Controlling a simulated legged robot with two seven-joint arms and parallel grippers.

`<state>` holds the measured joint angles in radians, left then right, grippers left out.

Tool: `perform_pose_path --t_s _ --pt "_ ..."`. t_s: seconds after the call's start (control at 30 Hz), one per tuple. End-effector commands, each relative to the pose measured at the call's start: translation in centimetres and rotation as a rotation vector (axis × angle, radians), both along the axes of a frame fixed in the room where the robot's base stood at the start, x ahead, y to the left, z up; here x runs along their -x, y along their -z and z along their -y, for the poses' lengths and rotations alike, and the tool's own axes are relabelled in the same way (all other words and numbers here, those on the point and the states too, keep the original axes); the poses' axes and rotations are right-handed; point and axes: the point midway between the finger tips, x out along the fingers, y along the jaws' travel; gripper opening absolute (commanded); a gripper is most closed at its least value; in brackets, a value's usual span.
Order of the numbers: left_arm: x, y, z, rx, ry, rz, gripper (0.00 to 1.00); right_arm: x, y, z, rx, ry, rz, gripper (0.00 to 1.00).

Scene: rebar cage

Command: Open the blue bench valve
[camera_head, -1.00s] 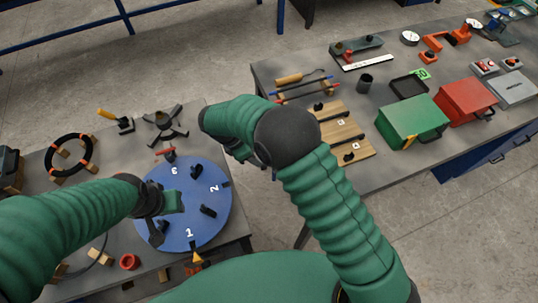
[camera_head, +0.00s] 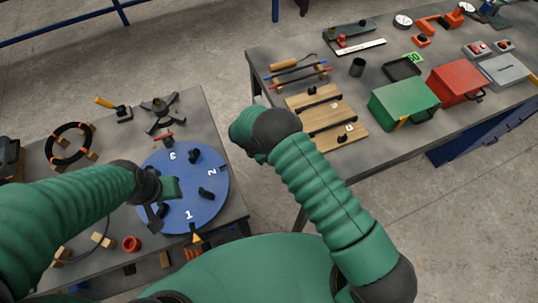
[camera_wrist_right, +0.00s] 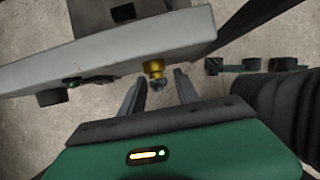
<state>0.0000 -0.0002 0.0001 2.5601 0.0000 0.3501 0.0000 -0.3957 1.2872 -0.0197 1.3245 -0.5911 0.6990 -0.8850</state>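In the right wrist view a small brass fitting (camera_wrist_right: 154,68) with a dark end sticks out from the edge of a grey slab. No blue handle shows on it, and I cannot tell whether it is the bench valve. My right gripper (camera_wrist_right: 160,92) is open, with its two fingers on either side of the fitting's end and apart from it. In the head view the right hand is hidden behind my right arm. My left gripper (camera_head: 160,200) is over a blue numbered disc (camera_head: 192,214); its fingers are not clear.
The left bench holds a black star-shaped handle (camera_head: 160,113), a black ring (camera_head: 70,144) and a red ring (camera_head: 131,244). The right bench (camera_head: 366,107) holds a wooden board (camera_head: 318,108), a green box (camera_head: 403,100) and a red box (camera_head: 457,82). Bare floor lies between the benches.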

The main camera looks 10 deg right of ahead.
Motion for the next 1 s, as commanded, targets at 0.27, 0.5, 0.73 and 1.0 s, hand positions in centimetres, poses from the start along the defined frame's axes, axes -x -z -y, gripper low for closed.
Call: perform_pose_path --t_s 0.27,0.5,0.73,1.0 --pt "0.0 0.02 0.0 0.0 0.0 0.0 0.36 0.03 -0.05 -0.03 0.0 0.001 0.0 0.2" --pt "0.0 0.01 0.0 0.0 0.0 0.0 0.36 -0.01 -0.09 -0.04 0.0 0.001 0.001 0.0" --pt "0.0 0.01 0.0 0.0 0.0 0.0 0.36 -0.06 -0.13 -0.04 0.0 0.0 0.002 0.0" --pt "0.0 0.0 0.0 0.0 0.0 0.0 0.36 -0.11 -0.16 -0.05 -0.001 0.0 0.003 0.0"
